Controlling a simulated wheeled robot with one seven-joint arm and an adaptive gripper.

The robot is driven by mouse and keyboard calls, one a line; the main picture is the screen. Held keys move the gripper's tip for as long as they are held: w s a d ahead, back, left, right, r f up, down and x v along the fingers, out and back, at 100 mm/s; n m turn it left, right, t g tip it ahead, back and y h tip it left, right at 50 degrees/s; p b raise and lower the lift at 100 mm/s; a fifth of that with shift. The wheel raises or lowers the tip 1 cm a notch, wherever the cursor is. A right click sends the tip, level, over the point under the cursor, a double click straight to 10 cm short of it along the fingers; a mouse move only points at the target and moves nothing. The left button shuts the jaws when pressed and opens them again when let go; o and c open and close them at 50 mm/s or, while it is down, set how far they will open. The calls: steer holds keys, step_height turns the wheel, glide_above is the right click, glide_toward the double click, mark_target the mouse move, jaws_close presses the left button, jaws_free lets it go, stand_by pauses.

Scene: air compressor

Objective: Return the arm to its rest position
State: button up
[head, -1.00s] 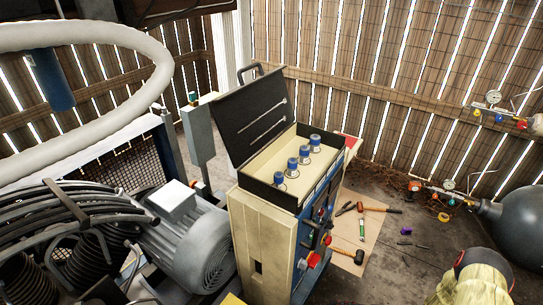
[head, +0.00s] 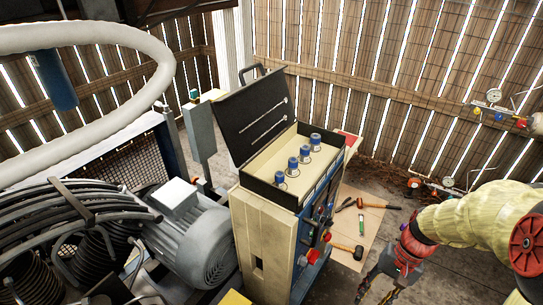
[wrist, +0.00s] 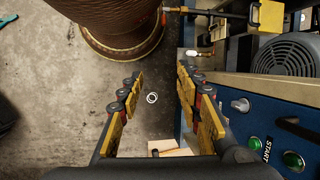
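My arm, with a pale yellow cover, comes in from the right edge in the head view. My gripper (head: 378,285) hangs at its end, pointing down, to the right of the cream and blue compressor cabinet (head: 265,240) and apart from it. In the wrist view my gripper (wrist: 160,82) has its two yellow-padded fingers spread apart with nothing between them. Beyond them is bare concrete floor with a small white ring (wrist: 152,98) on it. The cabinet's blue panel (wrist: 250,125) with green buttons is right of the fingers.
The cabinet's black lid (head: 250,115) stands open, with several blue-capped parts inside. Hammers and other tools lie on a board (head: 345,225) on the floor. A large brown cylinder (wrist: 115,25) stands ahead in the wrist view. A grey motor (head: 195,235) is left of the cabinet.

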steer(key=s+a+r+n+t+h+p, duration=0.1)
steer(key=s+a+r+n+t, duration=0.1)
steer(key=r, duration=1)
steer(key=s+a+r+n+t+h+p, duration=0.1)
steer(key=a+r+n+t, duration=0.3)
steer(key=r, duration=0.8)
steer(key=shift+s+a+r+t+h, duration=0.15)
steer(key=shift+s+a+t+h, duration=0.35)
steer(key=shift+a+t+h, duration=0.3)
